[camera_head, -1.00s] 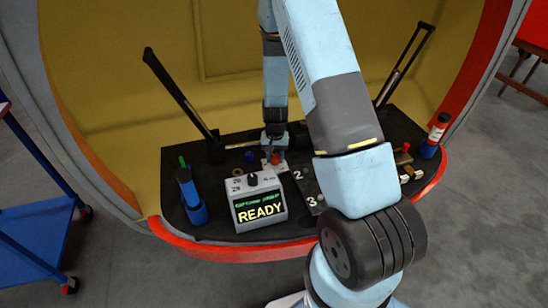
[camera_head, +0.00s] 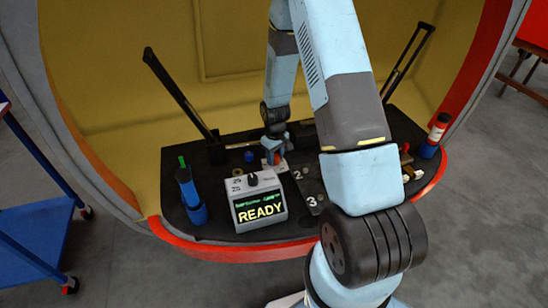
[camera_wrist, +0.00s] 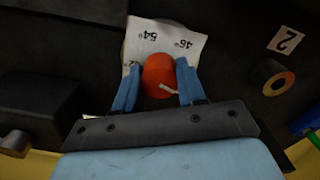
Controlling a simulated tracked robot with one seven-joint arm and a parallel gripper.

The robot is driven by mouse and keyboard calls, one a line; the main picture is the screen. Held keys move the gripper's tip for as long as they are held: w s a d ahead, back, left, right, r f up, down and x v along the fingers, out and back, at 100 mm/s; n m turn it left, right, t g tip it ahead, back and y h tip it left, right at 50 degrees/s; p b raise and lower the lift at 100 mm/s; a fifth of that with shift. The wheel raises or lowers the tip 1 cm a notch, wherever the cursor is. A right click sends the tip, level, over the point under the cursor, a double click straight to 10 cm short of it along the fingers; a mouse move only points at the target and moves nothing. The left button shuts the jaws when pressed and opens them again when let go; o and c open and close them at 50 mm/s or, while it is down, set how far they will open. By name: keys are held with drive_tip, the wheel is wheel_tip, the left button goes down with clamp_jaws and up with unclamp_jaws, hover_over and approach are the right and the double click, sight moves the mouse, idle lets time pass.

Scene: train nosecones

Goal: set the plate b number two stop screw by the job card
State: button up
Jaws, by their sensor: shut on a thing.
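My gripper (camera_wrist: 158,88) is shut on an orange-red knob (camera_wrist: 158,72), with one blue finger on each side. The knob has a pale pointer mark and stands over a white card (camera_wrist: 190,45) printed 54° and 46°, upside down in the wrist view. In the head view my gripper (camera_head: 273,158) is low over the dark deck, behind the grey box, and mostly covers the knob. A grey box (camera_head: 258,207) with a black knob on top shows READY on its screen. Whether the orange-red knob is the stop screw, I cannot tell.
A label 2 (camera_wrist: 287,40) lies beside a dark round socket (camera_wrist: 275,78) with an orange inside. A blue tool (camera_head: 190,195) stands at the left of the deck. Two dark bars rise at the back.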

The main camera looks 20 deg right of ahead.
sight(275, 156)
drive_tip(key=shift+w+n, duration=0.1)
drive_tip(key=shift+n, duration=0.2)
drive_tip(key=o, duration=1.1)
drive_tip(key=shift+c, duration=0.2)
wheel_tip(275, 156, up, 14)
drive_tip(key=shift+f, duration=0.15)
idle(0.4)
